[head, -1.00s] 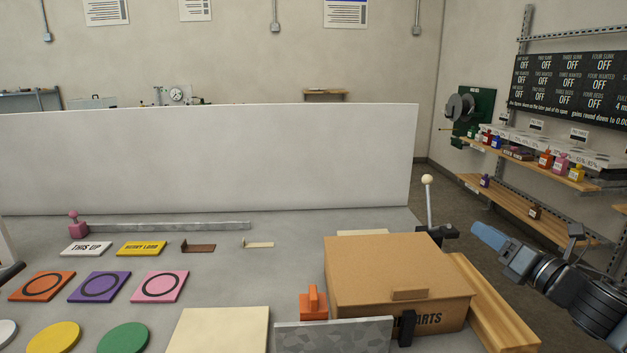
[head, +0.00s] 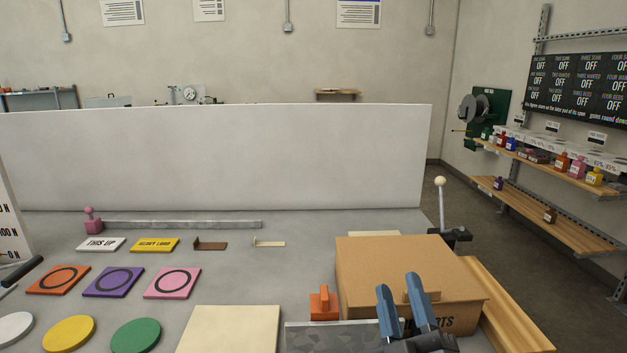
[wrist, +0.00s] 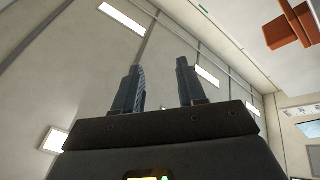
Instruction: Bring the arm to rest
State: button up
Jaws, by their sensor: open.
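My gripper (head: 405,308) is at the lower right of the head view, in front of the cardboard parts box (head: 405,258), with its two blue-grey fingers pointing up. The fingers are apart with nothing between them. In the wrist view, my gripper (wrist: 158,90) is also open and empty, with the ceiling and its lights behind it. The fingers cover part of the box's front and its lettering. I cannot tell how close they are to the box.
An orange block (head: 323,303) and a grey plate (head: 325,338) are left of my gripper. A wooden rail (head: 505,315) runs right of the box, and a white-knobbed lever (head: 441,210) stands behind it. A white panel (head: 220,155) closes the bench's back.

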jog(key=s+d+f+m+g+h, duration=0.15)
jog(key=s+f+m, duration=0.3)
jog(key=s, duration=0.65)
jog(key=s+f+m+g+h, duration=0.1)
jog(key=s+f+m+g, duration=0.4)
jog(key=s, duration=0.7)
jog(key=s+d+g, duration=0.1)
jog(key=s+d, duration=0.3)
jog(key=s, duration=0.4)
jog(key=s+d+y, duration=0.1)
jog(key=s+d, duration=0.3)
jog(key=s, duration=0.4)
jog(key=shift+s+g, duration=0.15)
jog(key=shift+g, duration=0.2)
jog(key=shift+f, duration=0.15)
